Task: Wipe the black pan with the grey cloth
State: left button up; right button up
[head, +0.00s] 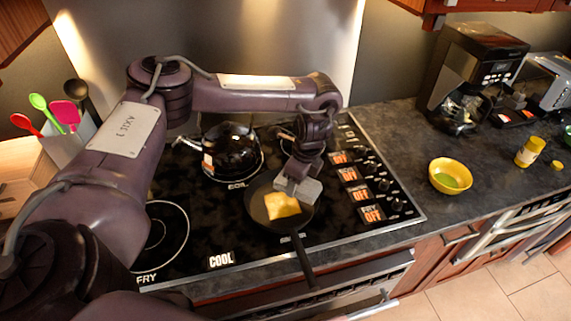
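The black pan (262,219) sits on the front of the black cooktop, its handle pointing toward the front edge. A yellow, roughly square piece (282,206) lies in it. My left arm reaches across from the left, and my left gripper (298,188) points down over the pan's right rim. A light grey shape shows at the end of this arm. I cannot tell whether it is the gripper's own body or the grey cloth; no other grey cloth is visible. The fingertips cannot be made out. My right gripper is not in view.
A black kettle (232,150) stands behind the pan. Knobs and "OFF" displays line the cooktop's right side. A yellow bowl (450,176), yellow jar (530,151) and coffee maker (474,75) stand on the right counter. A utensil holder (68,144) is at left.

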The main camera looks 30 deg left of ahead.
aim_at(284, 198)
pick_arm(q)
jog(key=a+m+p, duration=0.1)
jog(key=a+m, duration=0.1)
jog(key=a, duration=0.1)
jog(key=shift+f+m, duration=0.15)
jog(key=shift+m, duration=0.25)
jog(key=shift+a+f+m+t, duration=0.1)
jog(key=shift+a+m+t, duration=0.2)
jog(key=shift+a+m, duration=0.1)
jog(key=shift+a+f+m, duration=0.15)
jog(key=shift+f+m, duration=0.05)
jog(key=shift+m, duration=0.1)
notch_tip(284, 198, down, 2)
jog(key=shift+f+b, duration=0.15)
jog(key=shift+b, duration=0.75)
notch_tip(284, 198, down, 3)
jog(key=b, duration=0.2)
jog(key=shift+b, duration=0.35)
jog(key=shift+f, duration=0.25)
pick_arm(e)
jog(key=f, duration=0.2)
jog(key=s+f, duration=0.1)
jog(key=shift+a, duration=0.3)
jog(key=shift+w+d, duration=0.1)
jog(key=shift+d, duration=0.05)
pick_arm(q)
jog(key=shift+f+b, duration=0.5)
jog(key=shift+f, duration=0.05)
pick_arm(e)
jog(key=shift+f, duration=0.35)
